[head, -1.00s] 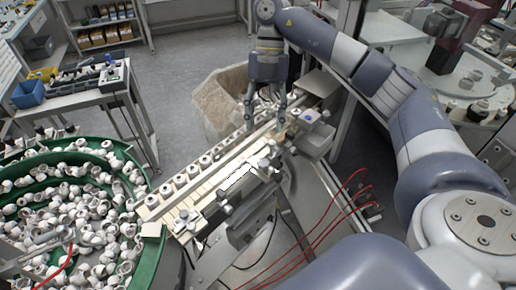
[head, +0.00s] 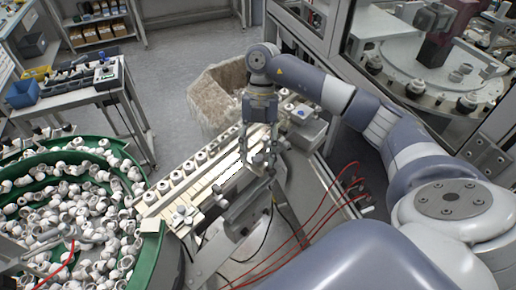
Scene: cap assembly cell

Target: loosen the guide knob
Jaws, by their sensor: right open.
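My right gripper (head: 258,163) points down over the middle of the linear conveyor track (head: 225,172), its two fingers apart and nothing seen between them. It hides part of the guide rail and its clamps there. A small clamp knob (head: 183,212) stands at the near left end of the track, well away from my gripper. Which knob is the guide knob I cannot tell; one under the gripper may be hidden. My left gripper is not in view.
White caps stand in a row (head: 190,167) along the track. A green bowl feeder (head: 150,250) full of white parts is at lower left. A fibrous bin (head: 215,95) stands behind the track. Red hoses (head: 318,215) arch at right. Floor at upper middle is clear.

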